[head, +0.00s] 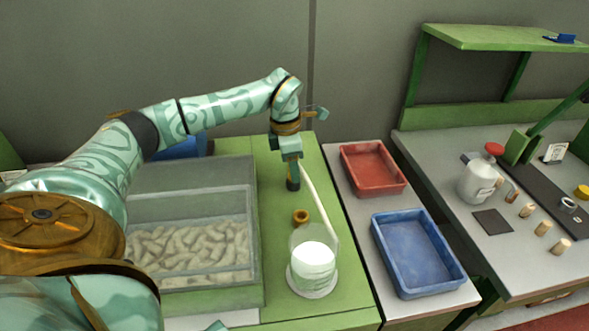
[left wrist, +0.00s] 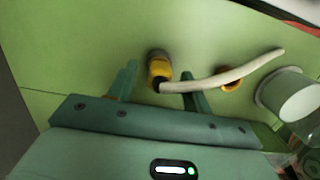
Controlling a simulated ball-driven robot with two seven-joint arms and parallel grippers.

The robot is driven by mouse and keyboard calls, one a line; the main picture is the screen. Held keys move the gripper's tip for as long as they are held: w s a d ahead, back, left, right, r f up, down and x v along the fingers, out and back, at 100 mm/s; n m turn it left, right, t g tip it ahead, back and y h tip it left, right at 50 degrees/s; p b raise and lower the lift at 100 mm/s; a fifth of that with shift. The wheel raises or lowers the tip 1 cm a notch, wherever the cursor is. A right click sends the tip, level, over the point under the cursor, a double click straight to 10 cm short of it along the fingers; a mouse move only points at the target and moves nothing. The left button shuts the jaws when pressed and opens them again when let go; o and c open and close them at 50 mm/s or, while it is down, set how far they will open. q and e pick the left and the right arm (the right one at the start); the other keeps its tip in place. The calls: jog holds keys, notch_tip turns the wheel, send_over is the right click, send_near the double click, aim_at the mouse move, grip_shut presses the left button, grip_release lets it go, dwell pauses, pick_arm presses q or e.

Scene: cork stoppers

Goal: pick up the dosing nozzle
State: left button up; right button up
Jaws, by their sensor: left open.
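The dosing nozzle (left wrist: 159,68) shows in the left wrist view as a yellow collar with a grey end and a dark tip. A pale hose (left wrist: 222,77) runs from it to the right. In the head view, the nozzle (head: 293,184) is a small dark piece just below my left gripper (head: 292,168). My left gripper points down and is open. In the left wrist view, its two fingers (left wrist: 160,88) stand apart, with the nozzle between and slightly beyond their tips. Whether either finger touches it I cannot tell. My right gripper is not in view.
A brass ring (head: 301,217) and a glass beaker of white liquid (head: 314,262) stand close by on the green bench (head: 275,305). Red (head: 372,170) and blue (head: 417,254) trays lie to the right.

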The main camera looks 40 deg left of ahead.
pick_arm(q)
jog(key=shift+w+f, duration=0.1)
jog(key=shift+f, duration=0.45)
grip_shut()
jog(key=shift+r, duration=0.15)
